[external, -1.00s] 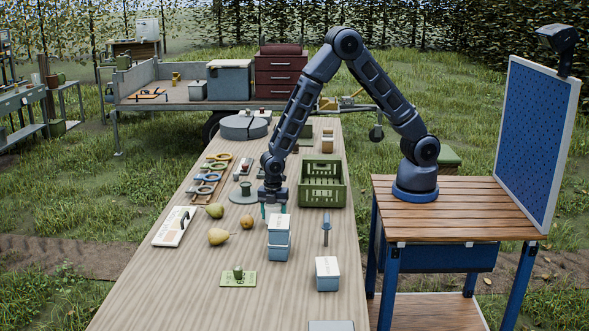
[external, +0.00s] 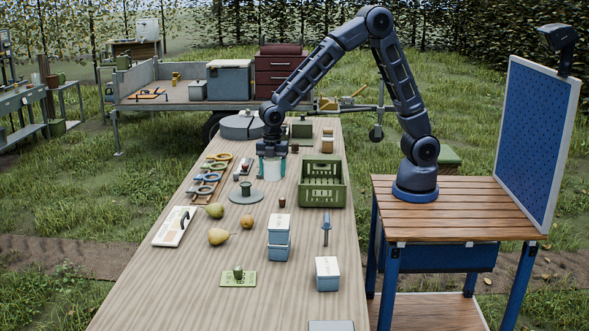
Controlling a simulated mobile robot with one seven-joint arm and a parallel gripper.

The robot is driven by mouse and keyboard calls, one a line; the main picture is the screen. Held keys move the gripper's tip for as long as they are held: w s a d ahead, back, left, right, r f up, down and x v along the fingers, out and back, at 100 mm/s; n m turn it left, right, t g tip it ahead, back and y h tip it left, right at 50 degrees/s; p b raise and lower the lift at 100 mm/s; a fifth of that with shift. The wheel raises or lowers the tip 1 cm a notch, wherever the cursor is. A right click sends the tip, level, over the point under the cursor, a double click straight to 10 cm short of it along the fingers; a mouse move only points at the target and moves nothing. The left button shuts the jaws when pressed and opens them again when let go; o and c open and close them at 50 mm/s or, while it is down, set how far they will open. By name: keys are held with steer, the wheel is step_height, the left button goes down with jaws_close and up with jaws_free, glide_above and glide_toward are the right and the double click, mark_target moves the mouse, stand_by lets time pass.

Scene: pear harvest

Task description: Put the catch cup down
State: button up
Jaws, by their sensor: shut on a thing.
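My gripper (external: 272,167) is over the far part of the long wooden table (external: 185,275), pointing down. Its teal fingers are shut around a pale, whitish cylinder (external: 272,171), which looks like the catch cup. The fingers hide part of its sides. The cup looks upright. I cannot tell whether its base touches the table. It is left of the green crate (external: 322,206) and behind the grey-green round plate with a knob (external: 245,196).
A large grey round disc (external: 240,128) lies behind the cup, with a dark green box (external: 302,130) to its right. Rings on a wooden rack (external: 208,175) lie to the left. Pears (external: 218,236), a small brown cup (external: 281,202) and blue-grey boxes (external: 279,243) stand nearer.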

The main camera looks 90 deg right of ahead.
steer(key=d+m, duration=0.7)
steer(key=d, duration=2.9)
step_height(320, 180, down, 20)
steer(key=shift+r, duration=0.2)
steer(key=shift+f, duration=0.15)
steer(key=o, duration=1)
steer(key=shift+c, duration=0.2)
